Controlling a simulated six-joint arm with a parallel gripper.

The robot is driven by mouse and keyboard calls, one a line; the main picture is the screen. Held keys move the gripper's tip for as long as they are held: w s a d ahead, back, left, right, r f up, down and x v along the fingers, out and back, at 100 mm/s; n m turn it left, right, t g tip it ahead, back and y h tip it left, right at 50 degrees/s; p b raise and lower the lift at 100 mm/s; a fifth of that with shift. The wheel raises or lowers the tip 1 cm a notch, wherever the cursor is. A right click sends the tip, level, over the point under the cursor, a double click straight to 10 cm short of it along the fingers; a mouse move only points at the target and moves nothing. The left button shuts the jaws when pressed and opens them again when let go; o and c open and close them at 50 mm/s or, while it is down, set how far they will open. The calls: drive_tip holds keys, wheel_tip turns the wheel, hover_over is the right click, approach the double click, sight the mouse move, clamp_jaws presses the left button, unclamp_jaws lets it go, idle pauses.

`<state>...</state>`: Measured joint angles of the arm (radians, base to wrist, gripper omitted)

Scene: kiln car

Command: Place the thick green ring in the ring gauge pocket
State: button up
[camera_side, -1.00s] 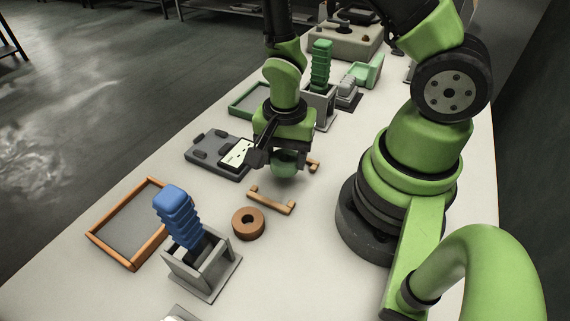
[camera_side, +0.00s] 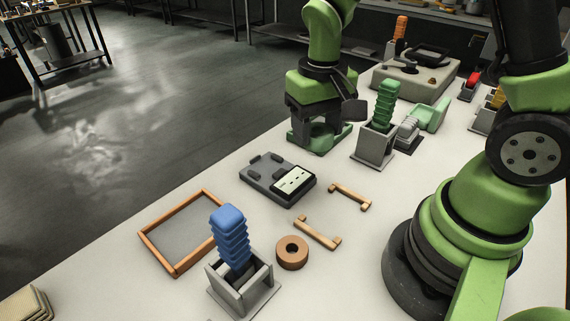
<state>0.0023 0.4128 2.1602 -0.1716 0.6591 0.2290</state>
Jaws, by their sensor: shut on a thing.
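My gripper (camera_side: 318,138) is at the back, low over the green-rimmed tray (camera_side: 346,130). It is shut on the thick green ring (camera_side: 322,144), which is mostly hidden by the fingers and blends with the tray. I cannot tell whether the ring touches the tray floor. A dark grey gauge block (camera_side: 258,184) with raised dark pads and a pale panel (camera_side: 293,180) lies on the table in front of the gripper, with nothing on it. I cannot make out for certain which part is the ring gauge pocket.
A brown ring (camera_side: 292,252) and two wooden handle-like bars (camera_side: 317,233) lie in the middle. An orange-framed tray (camera_side: 152,243) is at left. A blue ribbed piece (camera_side: 228,238) stands in a grey holder. A green ribbed piece (camera_side: 385,103) stands in another holder close right of my gripper.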

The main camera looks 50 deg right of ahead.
drive_tip(key=w+r+n, duration=0.1)
drive_tip(key=n, duration=0.1)
drive_tip(key=w+r+n, duration=0.1)
drive_tip(key=n, duration=0.1)
drive_tip(key=shift+r, duration=0.3)
drive_tip(key=w+f+n, duration=0.3)
drive_tip(key=w+f, duration=0.2)
drive_tip(key=w, duration=0.5)
hover_over(266, 167)
drive_tip(key=shift+n, duration=0.3)
wheel_tip(266, 167, down, 6)
drive_tip(key=shift+f, duration=2)
drive_tip(key=shift+f, duration=0.2)
